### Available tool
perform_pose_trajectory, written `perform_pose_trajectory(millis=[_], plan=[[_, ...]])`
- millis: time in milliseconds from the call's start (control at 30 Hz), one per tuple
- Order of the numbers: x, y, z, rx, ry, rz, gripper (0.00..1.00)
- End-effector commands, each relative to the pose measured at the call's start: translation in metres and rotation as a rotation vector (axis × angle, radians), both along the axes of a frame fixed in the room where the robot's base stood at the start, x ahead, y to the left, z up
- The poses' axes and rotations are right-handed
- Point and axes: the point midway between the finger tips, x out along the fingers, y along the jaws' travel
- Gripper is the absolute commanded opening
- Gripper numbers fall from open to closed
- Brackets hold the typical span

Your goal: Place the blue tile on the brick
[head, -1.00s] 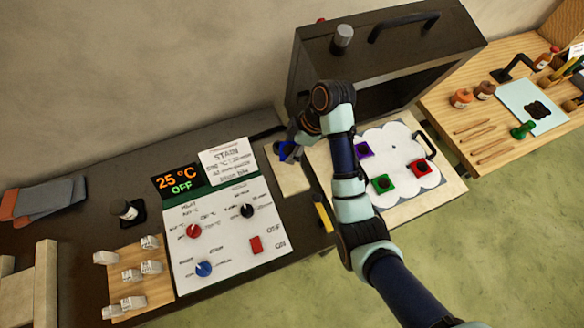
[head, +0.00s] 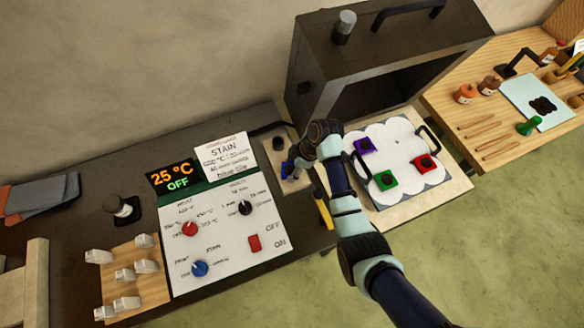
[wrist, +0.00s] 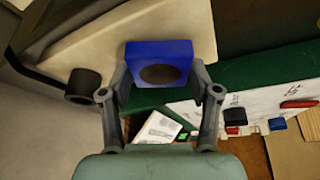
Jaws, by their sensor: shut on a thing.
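The blue tile (wrist: 158,52) has a dark round spot on its face and sits between the two fingertips of my gripper (wrist: 160,82) in the wrist view. My gripper is shut on it. In the head view the blue tile (head: 287,168) shows as a small blue patch at my gripper (head: 294,164), over a pale beige slab (head: 296,184), which seems to be the brick. In the wrist view the pale slab (wrist: 105,42) lies behind the tile. I cannot tell whether tile and slab touch. My wrist hides part of the slab.
The open kiln (head: 385,60) stands behind a white cloud-shaped bed (head: 398,150) with purple (head: 363,146), green (head: 386,180) and red (head: 425,162) tiles. A control panel (head: 220,235) lies left. A yellow-handled tool (head: 324,212) is close to my arm.

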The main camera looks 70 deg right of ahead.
Motion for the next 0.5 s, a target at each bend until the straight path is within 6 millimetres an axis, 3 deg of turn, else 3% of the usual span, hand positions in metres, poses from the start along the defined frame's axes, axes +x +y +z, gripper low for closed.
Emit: perform_pose_trajectory(millis=[67,367,400,500], plan=[[0.0001,-0.0001,-0.0091,0.000,0.000,0.001,0.20],[0.0002,-0.0003,-0.0112,-0.001,-0.001,0.001,0.20],[0.0002,-0.0003,-0.0107,-0.001,0.000,0.001,0.67],[0.0001,-0.0002,-0.0104,-0.001,0.000,0.001,0.84]])
